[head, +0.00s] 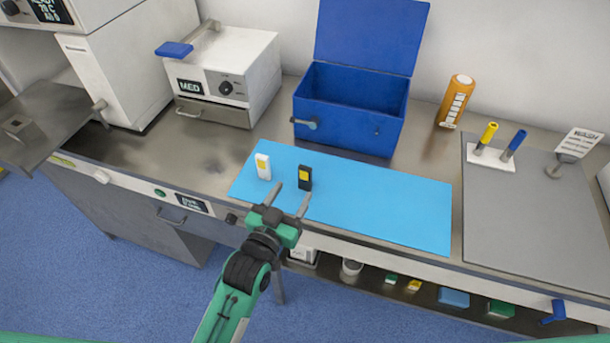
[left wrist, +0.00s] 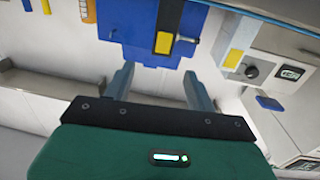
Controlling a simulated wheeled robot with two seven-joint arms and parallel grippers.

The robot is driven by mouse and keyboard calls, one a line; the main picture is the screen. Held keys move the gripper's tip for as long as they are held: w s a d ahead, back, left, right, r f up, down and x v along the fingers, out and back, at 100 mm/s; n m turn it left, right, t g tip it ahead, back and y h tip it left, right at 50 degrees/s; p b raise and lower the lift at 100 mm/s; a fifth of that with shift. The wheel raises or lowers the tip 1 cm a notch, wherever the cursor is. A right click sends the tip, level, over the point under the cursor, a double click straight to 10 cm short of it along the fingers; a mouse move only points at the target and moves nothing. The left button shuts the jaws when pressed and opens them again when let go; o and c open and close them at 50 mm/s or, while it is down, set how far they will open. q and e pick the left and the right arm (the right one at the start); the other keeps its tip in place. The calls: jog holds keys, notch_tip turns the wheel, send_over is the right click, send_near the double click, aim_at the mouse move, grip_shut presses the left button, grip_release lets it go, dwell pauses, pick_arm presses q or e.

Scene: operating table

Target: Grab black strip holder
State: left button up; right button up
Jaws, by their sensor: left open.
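The black strip holder (head: 305,178), with a yellow patch, stands on the light blue mat (head: 400,205). In the left wrist view the black holder (left wrist: 170,18) is just beyond my fingertips, between them in the picture but a little to the right. A white strip holder (head: 263,167) with a yellow patch stands to its left on the mat. My left gripper (head: 289,198) is open and empty, just in front of the black holder near the mat's front edge. It also shows in the left wrist view (left wrist: 159,73). My right gripper is not in view.
An open blue box (head: 345,110) stands behind the mat, with a white MED box (head: 225,75) to its left. An orange bottle (head: 456,101) and a stand with yellow and blue handles (head: 490,155) are at right. The mat's right half is clear.

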aim_at(304, 172)
pick_arm(q)
jog(key=x, duration=0.4)
jog(key=shift+p, duration=0.3)
jog(key=p+x, duration=0.2)
jog(key=x, duration=0.2)
jog(key=shift+w+f, duration=0.2)
jog(key=shift+w, duration=0.05)
jog(key=shift+w+d+f, duration=0.1)
jog(key=shift+w, duration=0.2)
jog(key=c, duration=1.1)
